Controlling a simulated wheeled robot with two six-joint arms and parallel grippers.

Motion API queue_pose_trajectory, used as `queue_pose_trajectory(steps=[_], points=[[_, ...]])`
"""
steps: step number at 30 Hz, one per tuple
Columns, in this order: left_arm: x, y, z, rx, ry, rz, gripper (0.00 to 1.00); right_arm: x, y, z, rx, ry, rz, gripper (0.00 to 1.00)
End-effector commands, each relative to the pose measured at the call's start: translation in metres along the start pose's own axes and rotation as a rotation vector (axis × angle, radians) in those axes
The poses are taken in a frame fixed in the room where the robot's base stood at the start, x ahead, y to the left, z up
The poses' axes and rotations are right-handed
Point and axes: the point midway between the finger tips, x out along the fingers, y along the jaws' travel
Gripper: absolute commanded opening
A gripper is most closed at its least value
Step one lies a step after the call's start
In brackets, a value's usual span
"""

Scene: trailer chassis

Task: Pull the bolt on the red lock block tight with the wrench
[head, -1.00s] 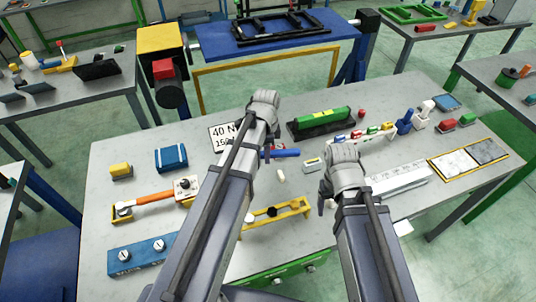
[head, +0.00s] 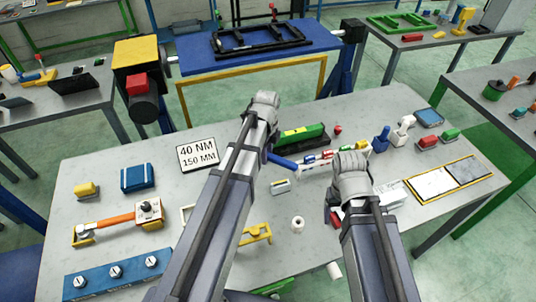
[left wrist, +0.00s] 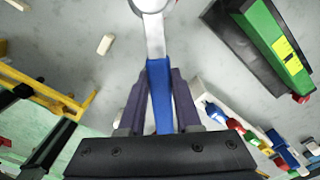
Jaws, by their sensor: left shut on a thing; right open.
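My left gripper (left wrist: 158,105) is shut on the blue handle of the wrench (left wrist: 160,85). The wrench's grey shaft runs up the left wrist view to a ring end at the top edge. My right gripper (head: 333,198) is open and empty above the table's right half.
A yellow holder (head: 257,234) and a white spool (head: 298,224) are nearer the front.

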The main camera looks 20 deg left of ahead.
Motion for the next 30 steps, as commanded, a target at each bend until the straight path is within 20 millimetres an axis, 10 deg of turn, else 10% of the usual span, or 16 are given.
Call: queue_pose_trajectory(steps=[30], points=[[0.058, 0.000, 0.000, -0.002, 0.000, 0.000, 0.00, 0.058, -0.005, -0.003, 0.002, 0.000, 0.000, 0.71]])
